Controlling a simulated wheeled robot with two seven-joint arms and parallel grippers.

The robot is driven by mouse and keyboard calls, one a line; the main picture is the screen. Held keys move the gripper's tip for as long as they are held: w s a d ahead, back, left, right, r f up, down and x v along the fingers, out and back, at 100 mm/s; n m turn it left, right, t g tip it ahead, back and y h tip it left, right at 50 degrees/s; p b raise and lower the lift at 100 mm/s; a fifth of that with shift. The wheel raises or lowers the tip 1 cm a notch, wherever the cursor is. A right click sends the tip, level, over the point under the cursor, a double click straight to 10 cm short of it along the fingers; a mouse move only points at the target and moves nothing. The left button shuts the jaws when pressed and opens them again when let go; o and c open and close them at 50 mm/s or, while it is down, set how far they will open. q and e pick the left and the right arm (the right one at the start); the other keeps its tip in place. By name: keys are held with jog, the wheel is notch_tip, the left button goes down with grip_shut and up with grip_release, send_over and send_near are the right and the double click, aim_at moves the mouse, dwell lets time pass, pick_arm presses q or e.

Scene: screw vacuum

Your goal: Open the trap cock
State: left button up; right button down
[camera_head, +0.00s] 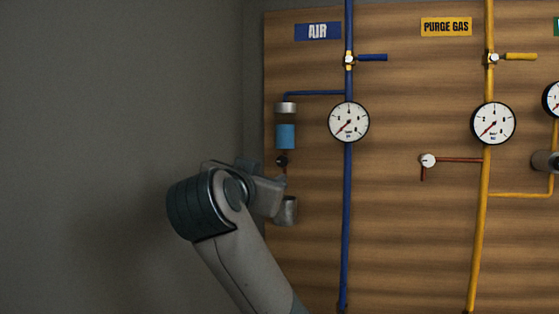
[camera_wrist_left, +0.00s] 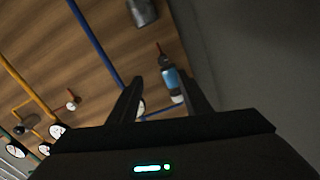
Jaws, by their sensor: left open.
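The trap cock (camera_head: 282,161) is a small dark valve with a short reddish handle, below the blue-bowled trap (camera_head: 286,136) on the air line. The handle hangs down in the head view, partly hidden by my left wrist. In the left wrist view, the trap (camera_wrist_left: 171,79) shows between the finger outlines, and the red cock handle (camera_wrist_left: 159,48) lies just beyond the fingertips. My left gripper (camera_wrist_left: 162,86) is open and empty, with no contact visible. In the head view its fingers are mostly hidden behind my wrist, just below and left of the cock. My right gripper is out of view.
A grey metal cup (camera_head: 288,212) sits below the cock, close to my wrist. The blue air pipe (camera_head: 347,210) with a gauge (camera_head: 349,122) runs to the right. The yellow purge gas pipe (camera_head: 480,210) is farther right. A bare grey wall (camera_head: 120,110) is on the left.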

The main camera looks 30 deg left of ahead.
pick_arm(q)
jog(key=shift+s+r, duration=0.5)
jog(key=shift+s, duration=0.15)
jog(key=shift+a, duration=0.1)
jog(key=shift+w, duration=0.15)
jog(key=p, duration=0.8)
send_near(282, 162)
jog(key=x, duration=0.7)
jog(key=shift+w+a, duration=0.15)
jog(key=shift+w, duration=0.2)
jog(key=c, duration=1)
